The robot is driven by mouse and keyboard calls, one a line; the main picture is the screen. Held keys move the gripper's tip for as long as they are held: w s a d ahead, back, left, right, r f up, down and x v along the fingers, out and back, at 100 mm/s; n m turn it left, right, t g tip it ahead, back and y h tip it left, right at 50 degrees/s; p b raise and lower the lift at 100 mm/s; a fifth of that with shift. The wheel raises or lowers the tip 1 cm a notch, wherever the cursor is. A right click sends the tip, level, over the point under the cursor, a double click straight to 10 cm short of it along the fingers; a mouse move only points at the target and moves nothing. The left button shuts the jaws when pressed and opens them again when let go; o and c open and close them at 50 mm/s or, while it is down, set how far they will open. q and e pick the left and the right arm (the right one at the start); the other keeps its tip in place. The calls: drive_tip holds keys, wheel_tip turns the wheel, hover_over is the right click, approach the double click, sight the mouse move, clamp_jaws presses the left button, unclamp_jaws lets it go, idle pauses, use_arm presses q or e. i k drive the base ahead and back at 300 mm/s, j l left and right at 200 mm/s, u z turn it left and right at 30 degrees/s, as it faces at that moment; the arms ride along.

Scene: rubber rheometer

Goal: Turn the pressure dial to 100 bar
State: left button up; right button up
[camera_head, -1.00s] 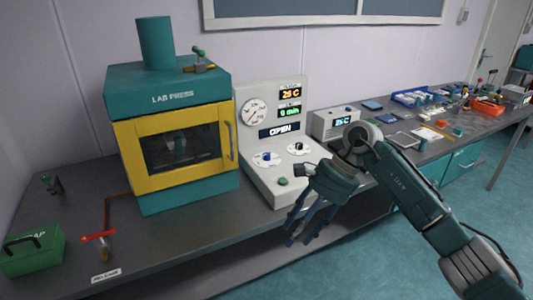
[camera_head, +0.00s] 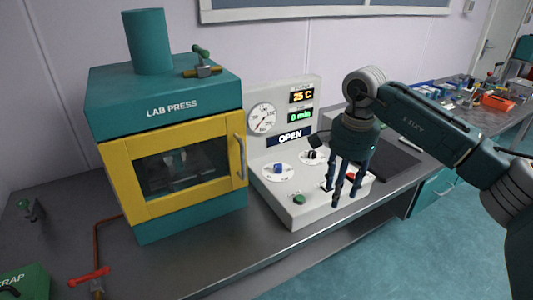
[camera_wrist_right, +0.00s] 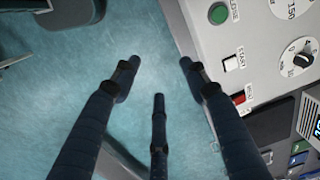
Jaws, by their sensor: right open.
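The white control console (camera_head: 258,180) stands right of the lab press. Its sloped face has a dial with a blue knob (camera_head: 278,168) and a dial with a black knob (camera_head: 311,155). The black knob also shows in the right wrist view (camera_wrist_right: 303,60), with numbers around it. I cannot read which dial is for pressure. A round gauge (camera_head: 262,117) with a needle is on the upright panel. My right gripper (camera_head: 345,195) is open and empty, fingers pointing down, by the console's right front edge. It also shows in the right wrist view (camera_wrist_right: 158,80), apart from the knobs. My left gripper is not in view.
The lab press (camera_head: 172,155) has a yellow-framed door, shut, with a handle near the console. A green button (camera_head: 299,200) and red switch (camera_wrist_right: 238,98) sit on the console. Displays read 25 C, 0 min and OPEN. A red-handled valve (camera_head: 89,277) stands front left. Open floor lies in front.

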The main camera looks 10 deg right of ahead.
sight(278, 168)
drive_tip(key=i+j, duration=0.25)
drive_tip(key=i, duration=0.2)
drive_tip(key=i+j, duration=0.2)
drive_tip(key=i, duration=0.25)
